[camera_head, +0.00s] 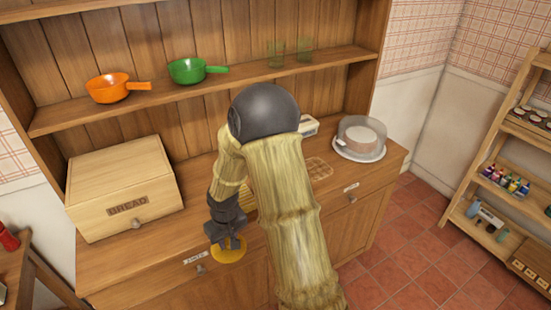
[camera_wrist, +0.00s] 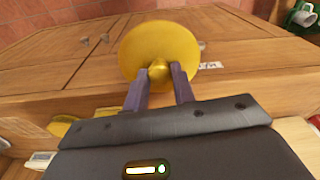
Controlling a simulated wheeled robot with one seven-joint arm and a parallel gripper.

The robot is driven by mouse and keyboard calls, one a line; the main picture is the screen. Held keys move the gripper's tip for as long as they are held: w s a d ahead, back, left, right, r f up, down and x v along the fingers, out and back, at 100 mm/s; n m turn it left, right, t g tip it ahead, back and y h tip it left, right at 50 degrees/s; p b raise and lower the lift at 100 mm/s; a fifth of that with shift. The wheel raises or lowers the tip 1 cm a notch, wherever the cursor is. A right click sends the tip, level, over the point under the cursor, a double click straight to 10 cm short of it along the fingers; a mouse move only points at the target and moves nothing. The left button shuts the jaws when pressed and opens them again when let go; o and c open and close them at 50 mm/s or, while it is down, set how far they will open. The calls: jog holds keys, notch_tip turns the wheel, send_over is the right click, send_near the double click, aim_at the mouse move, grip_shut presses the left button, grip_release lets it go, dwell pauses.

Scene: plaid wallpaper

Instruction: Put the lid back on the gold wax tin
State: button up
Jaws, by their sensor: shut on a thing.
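My gripper (camera_wrist: 158,78) is shut on the small knob of a round gold lid (camera_wrist: 160,40). The lid hangs in the air by the counter's front edge, with the cabinet doors behind it. In the head view the gripper (camera_head: 228,238) points down and the lid (camera_head: 229,254) shows below it. In the wrist view a yellow round thing (camera_wrist: 64,126) lies on the counter at the left, partly hidden by my gripper body. It may be the gold tin, but I cannot tell. My arm hides part of the counter in the head view.
The wooden counter (camera_head: 160,240) holds a bread box (camera_head: 125,190) at the left and a clear-domed plate (camera_head: 360,140) at the right. A shelf above holds an orange pan (camera_head: 108,90) and a green pan (camera_head: 187,70). A side rack (camera_head: 500,170) stands at the right.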

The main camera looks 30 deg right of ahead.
notch_tip(320, 180, down, 13)
jog(key=m, duration=0.1)
jog(key=shift+s+a, duration=0.1)
jog(key=shift+a, duration=0.05)
dwell(0.5)
